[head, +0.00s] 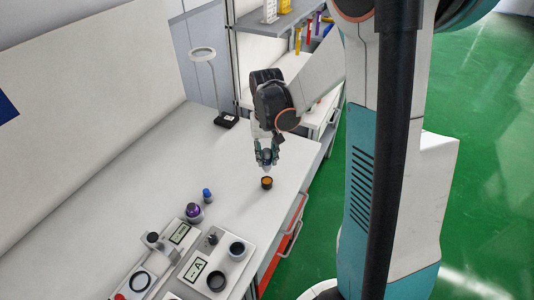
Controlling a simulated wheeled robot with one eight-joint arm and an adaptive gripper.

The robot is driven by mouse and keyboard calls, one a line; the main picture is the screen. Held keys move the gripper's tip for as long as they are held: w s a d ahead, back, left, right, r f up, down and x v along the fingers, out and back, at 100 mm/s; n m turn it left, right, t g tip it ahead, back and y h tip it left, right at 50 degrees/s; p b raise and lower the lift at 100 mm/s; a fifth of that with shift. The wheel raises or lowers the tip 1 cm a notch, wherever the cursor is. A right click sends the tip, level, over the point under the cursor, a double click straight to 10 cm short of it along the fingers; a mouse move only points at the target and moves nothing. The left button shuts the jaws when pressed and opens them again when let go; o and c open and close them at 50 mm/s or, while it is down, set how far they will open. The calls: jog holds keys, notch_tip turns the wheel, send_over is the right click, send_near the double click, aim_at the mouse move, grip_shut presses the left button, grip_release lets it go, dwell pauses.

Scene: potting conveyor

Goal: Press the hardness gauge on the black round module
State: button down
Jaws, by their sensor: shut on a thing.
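A small black round module (267,184) with an orange top face stands on the white bench near its right edge. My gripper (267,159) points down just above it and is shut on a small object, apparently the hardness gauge. The fingers hide most of the gauge. I cannot tell whether its tip touches the module.
A purple-topped bottle (193,211) and a blue-capped bottle (207,195) stand left of the module. A pale device with a red button (119,297) is at the front left. A lamp (202,54) stands at the back. The bench middle is clear.

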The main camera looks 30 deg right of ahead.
aim_at(267, 167)
jog(key=shift+f, duration=0.1)
jog(key=shift+f+b, duration=1.95)
jog(key=shift+f, duration=0.15)
jog(key=shift+s+f+b, duration=0.1)
jog(key=shift+f+b, duration=0.6)
jog(key=shift+b, duration=0.1)
dwell(2.2)
jog(key=shift+r+p, duration=2.1)
jog(key=shift+r, duration=0.95)
